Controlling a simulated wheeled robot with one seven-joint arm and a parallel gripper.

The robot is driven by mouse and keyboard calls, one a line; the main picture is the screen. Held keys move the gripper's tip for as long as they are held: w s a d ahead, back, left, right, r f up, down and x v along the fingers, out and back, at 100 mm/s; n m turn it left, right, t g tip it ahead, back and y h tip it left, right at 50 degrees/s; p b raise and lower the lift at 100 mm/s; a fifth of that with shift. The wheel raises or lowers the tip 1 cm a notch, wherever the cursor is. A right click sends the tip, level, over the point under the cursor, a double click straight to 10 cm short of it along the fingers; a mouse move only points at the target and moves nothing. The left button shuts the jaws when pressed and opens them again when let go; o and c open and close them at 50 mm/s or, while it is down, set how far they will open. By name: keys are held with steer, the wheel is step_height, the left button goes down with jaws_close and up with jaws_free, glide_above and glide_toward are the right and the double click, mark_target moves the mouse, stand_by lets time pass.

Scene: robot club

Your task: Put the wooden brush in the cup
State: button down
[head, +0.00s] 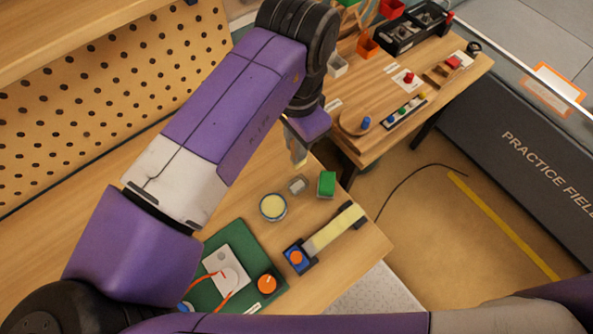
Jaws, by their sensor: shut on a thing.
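My gripper (299,143) shows small below my purple wrist, over the far edge of the near bench. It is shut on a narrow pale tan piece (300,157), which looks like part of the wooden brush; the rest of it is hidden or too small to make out.
A small grey block (297,185) and a green block (327,184) stand near the container. A blue-ended tool with a pale strip (332,231) lies to the right. A green mat (252,245) holds a white device and an orange knob (267,284).

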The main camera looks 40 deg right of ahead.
step_height(320, 180, down, 13)
steer(key=b, duration=1)
steer(key=shift+f, duration=0.2)
steer(key=shift+f, duration=0.2)
steer(key=c, duration=1.4)
jaws_free()
steer(key=shift+o, duration=0.2)
